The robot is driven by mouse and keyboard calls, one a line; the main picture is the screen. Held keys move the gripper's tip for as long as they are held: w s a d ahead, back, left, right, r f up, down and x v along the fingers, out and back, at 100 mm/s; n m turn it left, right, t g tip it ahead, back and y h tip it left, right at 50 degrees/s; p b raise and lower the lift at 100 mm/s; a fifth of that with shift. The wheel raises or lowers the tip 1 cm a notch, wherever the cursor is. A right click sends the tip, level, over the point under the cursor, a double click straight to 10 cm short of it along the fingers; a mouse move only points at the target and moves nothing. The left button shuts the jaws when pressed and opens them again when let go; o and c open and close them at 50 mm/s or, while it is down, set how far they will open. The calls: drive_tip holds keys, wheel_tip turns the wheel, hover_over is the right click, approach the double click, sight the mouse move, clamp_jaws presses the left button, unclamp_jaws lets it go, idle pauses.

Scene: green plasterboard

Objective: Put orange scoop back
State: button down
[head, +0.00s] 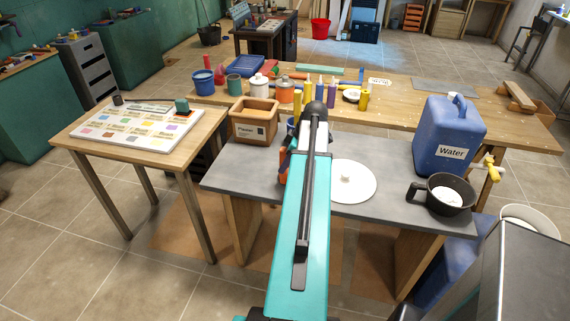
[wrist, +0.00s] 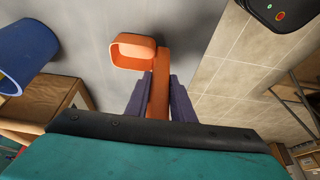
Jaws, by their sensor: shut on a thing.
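In the wrist view, my gripper (wrist: 159,82) is shut on the handle of the orange scoop (wrist: 133,52). The scoop's hollow bowl is beyond the fingertips, toward the top left. It is held over the grey tabletop (wrist: 100,18); the height gap is hard to judge. A wooden box (wrist: 75,97) is at the left edge of the wrist view. In the head view, a wooden box labelled as plaster (head: 240,135) stands at the left of the grey table (head: 390,165). My arm hides most of the gripper and scoop there.
A blue container (wrist: 24,52) is close at left in the wrist view. On the grey table are a white disc (head: 350,188), a black pot (head: 430,205) with white contents and a blue water jug (head: 445,130). Bottles and tubs stand on the wooden bench (head: 410,108) behind.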

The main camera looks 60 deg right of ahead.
drive_tip(key=shift+f, duration=0.15)
drive_tip(key=c, duration=1.5)
unclamp_jaws()
drive_tip(key=shift+c, duration=0.2)
drive_tip(key=shift+r, duration=0.25)
drive_tip(key=b+v, duration=0.2)
drive_tip(key=v, duration=1)
drive_tip(key=shift+f, duration=0.1)
